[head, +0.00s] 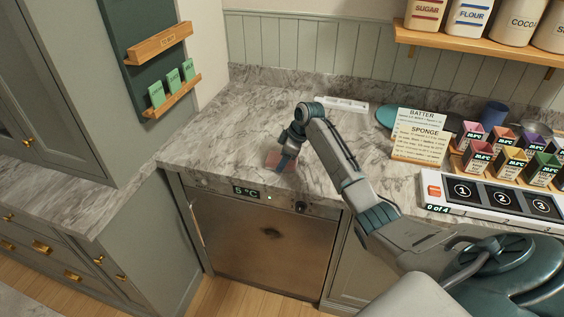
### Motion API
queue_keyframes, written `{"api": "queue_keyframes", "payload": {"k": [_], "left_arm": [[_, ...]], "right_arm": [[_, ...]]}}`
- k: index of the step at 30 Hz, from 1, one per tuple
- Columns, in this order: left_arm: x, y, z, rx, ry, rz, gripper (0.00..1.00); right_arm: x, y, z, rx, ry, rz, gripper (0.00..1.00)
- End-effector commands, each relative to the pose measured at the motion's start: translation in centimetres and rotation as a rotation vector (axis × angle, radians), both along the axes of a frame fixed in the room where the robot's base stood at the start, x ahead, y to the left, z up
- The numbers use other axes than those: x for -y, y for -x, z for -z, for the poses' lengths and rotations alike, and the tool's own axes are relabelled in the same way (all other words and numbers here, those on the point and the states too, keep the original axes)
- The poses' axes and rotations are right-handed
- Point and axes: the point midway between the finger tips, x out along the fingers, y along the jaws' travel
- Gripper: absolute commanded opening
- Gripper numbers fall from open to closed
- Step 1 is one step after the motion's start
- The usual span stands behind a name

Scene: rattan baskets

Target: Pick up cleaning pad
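A small pinkish-red pad (272,158), which looks like the cleaning pad, lies on the marble counter near its front edge, above the appliance with the "5 °C" display. My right gripper (286,163) reaches down over it from the right, with its fingers at the pad. The fingers hide part of the pad. I cannot tell whether they are apart or closed on it. My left gripper is not in view.
The marble counter (225,130) is clear left of my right arm. A white strip (341,104) lies near the backsplash. Recipe cards (418,137), small coloured boxes (509,160) and a numbered panel (490,196) stand at the right. A shelf (470,42) with canisters hangs above.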

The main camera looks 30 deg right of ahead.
Motion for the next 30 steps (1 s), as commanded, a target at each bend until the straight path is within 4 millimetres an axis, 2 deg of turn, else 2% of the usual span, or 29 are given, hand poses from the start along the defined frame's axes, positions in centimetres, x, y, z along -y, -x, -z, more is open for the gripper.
{"api": "queue_keyframes", "payload": {"k": [1,2,15,23,30], "left_arm": [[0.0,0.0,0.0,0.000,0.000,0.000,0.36],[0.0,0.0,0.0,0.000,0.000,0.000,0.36],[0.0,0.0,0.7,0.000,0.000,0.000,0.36],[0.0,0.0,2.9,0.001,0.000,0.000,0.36],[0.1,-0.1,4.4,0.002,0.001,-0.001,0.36]], "right_arm": [[0.0,0.0,0.0,-0.001,-0.001,0.000,0.41],[0.0,0.0,0.0,-0.001,-0.001,0.000,0.37],[0.0,0.0,-0.4,0.002,0.000,-0.001,0.37],[0.1,0.0,-4.0,0.005,0.002,0.000,0.37],[1.9,5.7,-4.0,-0.002,0.008,-0.001,0.37]]}}
